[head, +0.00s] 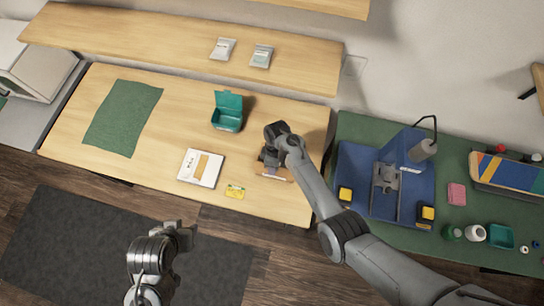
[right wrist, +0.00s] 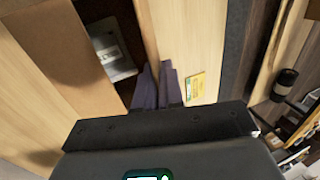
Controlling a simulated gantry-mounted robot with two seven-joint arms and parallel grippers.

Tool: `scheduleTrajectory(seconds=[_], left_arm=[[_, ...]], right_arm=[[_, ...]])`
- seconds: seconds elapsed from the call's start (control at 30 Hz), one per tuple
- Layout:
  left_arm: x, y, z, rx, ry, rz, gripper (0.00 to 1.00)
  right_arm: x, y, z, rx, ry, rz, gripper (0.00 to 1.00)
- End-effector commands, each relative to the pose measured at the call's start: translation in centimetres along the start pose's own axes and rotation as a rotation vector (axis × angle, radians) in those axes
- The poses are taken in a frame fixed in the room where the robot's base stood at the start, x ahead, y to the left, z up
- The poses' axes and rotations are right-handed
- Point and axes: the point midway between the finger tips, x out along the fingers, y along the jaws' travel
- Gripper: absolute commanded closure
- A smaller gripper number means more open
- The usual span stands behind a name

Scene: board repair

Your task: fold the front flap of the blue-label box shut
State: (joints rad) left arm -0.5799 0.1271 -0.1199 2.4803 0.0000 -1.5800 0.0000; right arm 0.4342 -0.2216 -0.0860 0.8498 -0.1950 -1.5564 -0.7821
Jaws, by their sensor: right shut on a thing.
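The brown cardboard box (head: 287,177) sits near the right end of the wooden table, mostly hidden under my right gripper (head: 270,158). In the right wrist view, a wide brown panel of the box (right wrist: 45,55) stands at the left, with a grey-white item (right wrist: 114,52) inside the opening. My right gripper's purple-grey fingers (right wrist: 158,84) are close together at the box's thin edge panel (right wrist: 147,38), shut on what looks like the front flap. The blue label cannot be made out. My left gripper (head: 182,235) is in front of the table, away from the box; its jaw opening is unclear.
A white flat item with a tan panel (head: 190,166) and a yellow card (head: 235,192) lie left of the box. An open teal box (head: 227,120) stands behind. A green mat (head: 122,118) lies at left. A green bench (head: 456,169) with a blue fixture stands at right.

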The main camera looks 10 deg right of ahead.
Motion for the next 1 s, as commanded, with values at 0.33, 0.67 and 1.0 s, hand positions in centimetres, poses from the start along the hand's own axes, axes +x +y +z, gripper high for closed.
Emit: scheduleTrajectory(seconds=[0.33,0.67,1.0], left_arm=[[1.6,0.3,0.5,-0.01,0.001,0.009,0.57],[1.7,0.4,0.5,-0.011,0.001,0.009,0.57],[1.7,0.1,0.6,-0.002,0.0,0.002,0.57]], right_arm=[[0.1,0.6,-0.1,-0.001,0.001,-0.132,1.0],[0.0,0.6,0.0,0.0,-0.001,-0.149,1.0],[0.0,0.6,0.0,0.001,-0.001,-0.148,0.71]])
